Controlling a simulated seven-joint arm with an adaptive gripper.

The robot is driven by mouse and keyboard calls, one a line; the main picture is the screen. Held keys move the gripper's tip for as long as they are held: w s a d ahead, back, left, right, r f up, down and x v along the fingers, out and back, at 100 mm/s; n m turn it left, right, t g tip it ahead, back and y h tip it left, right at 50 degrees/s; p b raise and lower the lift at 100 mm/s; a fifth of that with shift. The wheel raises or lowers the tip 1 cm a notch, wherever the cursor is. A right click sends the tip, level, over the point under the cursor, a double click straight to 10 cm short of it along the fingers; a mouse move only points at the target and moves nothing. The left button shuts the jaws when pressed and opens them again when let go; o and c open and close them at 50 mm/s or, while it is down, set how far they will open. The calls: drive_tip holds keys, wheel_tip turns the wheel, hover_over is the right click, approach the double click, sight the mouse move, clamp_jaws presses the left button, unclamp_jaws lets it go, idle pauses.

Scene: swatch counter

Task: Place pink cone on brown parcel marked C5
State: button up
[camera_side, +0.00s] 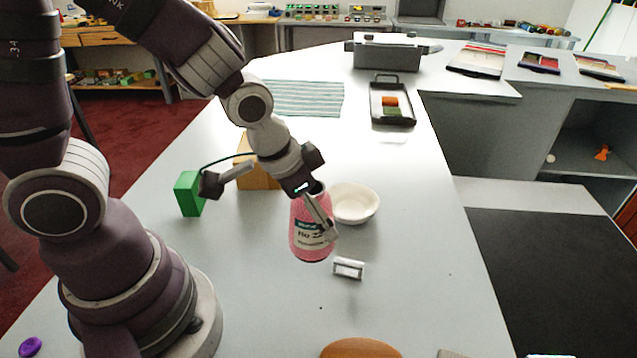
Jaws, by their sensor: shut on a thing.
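A pink cone-like bottle (308,243) with a white and green label is near the middle of the counter. My gripper (322,218) is at its upper part, with a finger across its right side, and is shut on it. The bottle is close to upright; I cannot tell whether its base touches the counter. A brown box-like parcel (257,178) stands behind and to the left, partly hidden by my arm. No C5 mark can be read on it.
A white bowl (357,204) sits right behind the bottle. A green block (188,194) stands left of the parcel. A small white-grey item (348,268) lies in front. A wooden disc (360,348) is at the front edge. A striped cloth (300,98) and black tray (392,119) lie farther back.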

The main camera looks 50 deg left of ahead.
drive_tip(key=a+r+n+y, duration=0.1)
drive_tip(key=a+n, duration=0.3)
drive_tip(key=a, duration=0.4)
drive_tip(key=shift+w+a+r+y, duration=0.2)
drive_tip(key=shift+r+y, duration=0.2)
drive_tip(key=shift+r, duration=0.3)
drive_tip(key=s+a+r+n, duration=0.1)
drive_tip(key=a+n, duration=0.1)
drive_tip(key=a, duration=0.1)
drive_tip(key=s+a+r+n+y, duration=0.1)
drive_tip(key=s+a+n, duration=0.1)
drive_tip(key=a, duration=0.2)
drive_tip(key=s+a+r+n+g+y, duration=0.1)
drive_tip(key=s+a+n, duration=0.1)
drive_tip(key=a+n, duration=0.1)
drive_tip(key=shift+a+r, duration=0.2)
drive_tip(key=shift+s+a+n, duration=0.1)
drive_tip(key=shift+a+n, duration=0.2)
drive_tip(key=shift+a, duration=0.1)
drive_tip(key=w+a, duration=0.3)
drive_tip(key=w, duration=0.1)
drive_tip(key=w+a+f, duration=0.1)
drive_tip(key=w+a, duration=0.2)
drive_tip(key=w, duration=0.1)
drive_tip(key=w+a, duration=0.3)
drive_tip(key=w, duration=0.1)
drive_tip(key=shift+w+a+f, duration=0.1)
drive_tip(key=shift+a+f, duration=0.15)
drive_tip(key=shift+a, duration=0.05)
drive_tip(key=shift+f, duration=1.7)
